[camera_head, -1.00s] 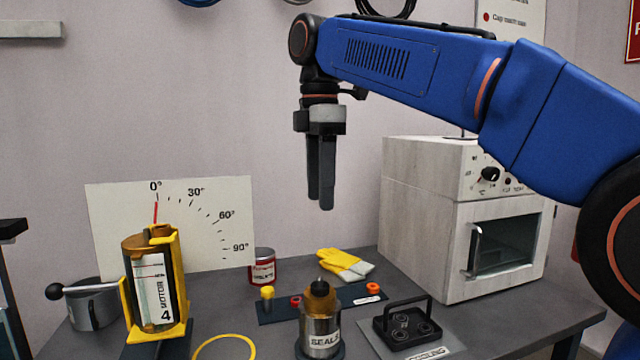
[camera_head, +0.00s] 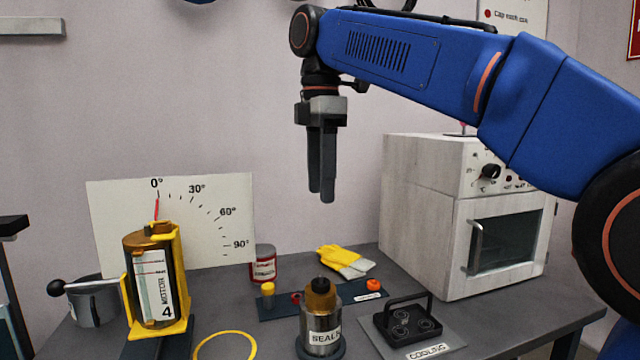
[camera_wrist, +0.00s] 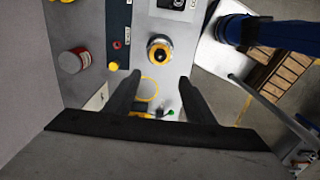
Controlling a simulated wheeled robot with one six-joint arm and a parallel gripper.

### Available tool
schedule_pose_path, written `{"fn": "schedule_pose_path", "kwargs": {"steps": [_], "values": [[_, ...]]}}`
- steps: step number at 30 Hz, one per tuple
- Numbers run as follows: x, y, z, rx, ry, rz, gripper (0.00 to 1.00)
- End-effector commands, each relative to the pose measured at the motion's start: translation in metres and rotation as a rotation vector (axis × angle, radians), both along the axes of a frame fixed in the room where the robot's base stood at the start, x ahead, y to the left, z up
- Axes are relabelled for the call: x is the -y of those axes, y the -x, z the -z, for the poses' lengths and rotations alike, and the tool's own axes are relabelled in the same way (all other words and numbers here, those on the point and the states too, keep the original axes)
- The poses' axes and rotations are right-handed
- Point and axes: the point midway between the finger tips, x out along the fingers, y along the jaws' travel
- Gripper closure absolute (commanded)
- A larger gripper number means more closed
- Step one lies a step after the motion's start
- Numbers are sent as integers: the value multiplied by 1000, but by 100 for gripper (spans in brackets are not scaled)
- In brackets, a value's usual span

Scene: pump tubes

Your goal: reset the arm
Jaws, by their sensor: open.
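My gripper (camera_head: 322,198) hangs fingers-down from my blue arm, high above the workbench and in front of the wall. In the wrist view my gripper (camera_wrist: 158,80) shows its two dark fingers spread apart with nothing held between them. Below and ahead of the fingers stands a metal cylinder with a brass top, labelled SEAL (camera_head: 321,318). It also shows in the wrist view (camera_wrist: 159,50). The fingers do not touch anything.
A yellow stand holds the MOTOR 4 cylinder (camera_head: 158,280) beside an angle board (camera_head: 215,210). A pale oven (camera_head: 425,215) stands right. A red can (camera_head: 264,263), gloves (camera_head: 345,262) and a black COOLING rack (camera_head: 408,320) rest on the bench (camera_head: 530,310). Air around my gripper is clear.

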Motion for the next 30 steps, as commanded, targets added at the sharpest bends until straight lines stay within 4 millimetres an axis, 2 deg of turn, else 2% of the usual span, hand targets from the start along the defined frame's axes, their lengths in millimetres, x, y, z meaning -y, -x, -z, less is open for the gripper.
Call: {"fn": "schedule_pose_path", "kwargs": {"steps": [5,8,14,23,30], "values": [[20,5,9,17,-11,88,51],[45,12,23,39,-27,209,51],[100,32,65,89,-68,498,51],[171,78,144,159,-145,929,51],[218,124,220,212,-221,1268,51]]}}
